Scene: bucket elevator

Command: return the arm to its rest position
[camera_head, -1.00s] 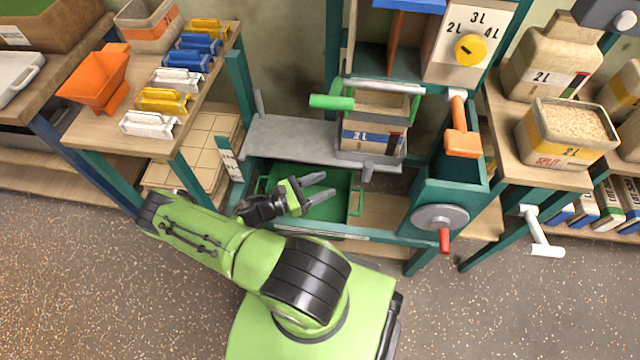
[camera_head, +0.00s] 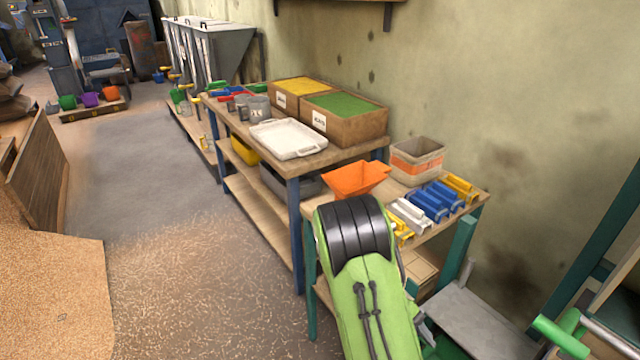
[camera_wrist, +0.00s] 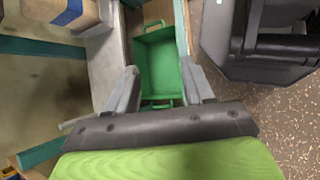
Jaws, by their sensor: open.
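My green arm with black joint bands is in the lower middle of the head view, in front of the shelf with the orange funnel. My gripper (camera_wrist: 165,92) shows in the wrist view with its two grey fingers apart and nothing between them. A green bin (camera_wrist: 160,65) lies beyond the fingertips, and its inside looks empty. In the head view my gripper is hidden behind my arm, apart from a small dark part at its edge.
A grey metal plate (camera_head: 480,320) is at lower right.

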